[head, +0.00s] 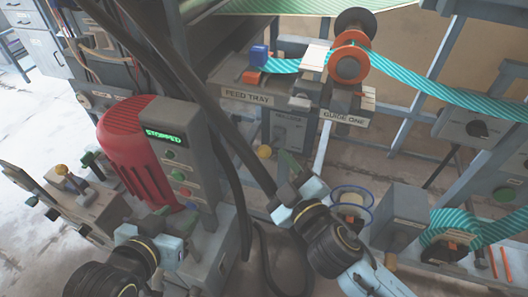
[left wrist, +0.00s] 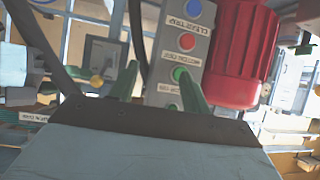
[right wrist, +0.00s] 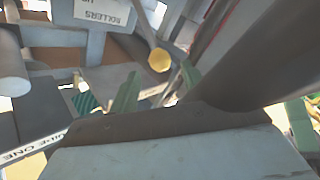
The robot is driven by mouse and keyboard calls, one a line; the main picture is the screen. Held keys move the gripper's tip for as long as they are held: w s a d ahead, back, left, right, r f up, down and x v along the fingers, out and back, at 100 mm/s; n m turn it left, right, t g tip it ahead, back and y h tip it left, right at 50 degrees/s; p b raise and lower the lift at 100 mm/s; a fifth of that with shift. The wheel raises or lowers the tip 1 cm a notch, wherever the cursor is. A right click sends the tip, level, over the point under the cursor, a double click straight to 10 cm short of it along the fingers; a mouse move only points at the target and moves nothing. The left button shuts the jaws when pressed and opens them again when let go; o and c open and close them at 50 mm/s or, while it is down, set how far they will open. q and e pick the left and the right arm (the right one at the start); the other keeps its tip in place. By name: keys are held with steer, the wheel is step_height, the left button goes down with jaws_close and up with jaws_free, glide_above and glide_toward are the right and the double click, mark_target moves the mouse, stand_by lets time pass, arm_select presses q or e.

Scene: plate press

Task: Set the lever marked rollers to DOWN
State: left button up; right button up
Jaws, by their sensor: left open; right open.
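The rollers panel (head: 288,132) is a grey plate under the feed tray in the head view. Its lever has a yellow ball knob (head: 264,152) near the panel's lower left. In the right wrist view the knob (right wrist: 159,61) hangs on a thin shaft beside the ROLLERS label (right wrist: 101,13). I cannot tell the lever's setting. My right gripper (head: 290,168) is open; its green fingers (right wrist: 158,88) lie either side of the knob's line, with the knob beyond them, apparently not gripped. My left gripper (left wrist: 158,82) is open and empty before the button panel.
A button panel (head: 182,165) with a STOPPED display stands beside a red motor (head: 130,140). The feed tray label (head: 247,97) and orange guide roller (head: 348,64) are above. Black cables (head: 232,130) run close by my right arm. A grey box (head: 402,215) stands right.

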mark_target(267, 157)
steer(key=x, duration=0.4)
steer(key=shift+b, duration=0.4)
arm_select(q)
steer(key=shift+w+d+r+t+h, duration=0.25)
steer(key=shift+w+r+t, duration=0.25)
steer(key=shift+r, duration=0.3)
steer(key=shift+w+d+r+t+h, duration=0.2)
steer(key=shift+w+d+r+t, duration=0.1)
steer(key=shift+r+t, duration=0.4)
steer(key=shift+w+d+r+t+h, duration=0.25)
steer(key=shift+w+r+t, duration=0.2)
steer(key=shift+r, duration=0.4)
arm_select(e)
steer(key=shift+x, duration=0.85)
arm_select(q)
steer(key=shift+s, duration=0.1)
arm_select(e)
jaws_close()
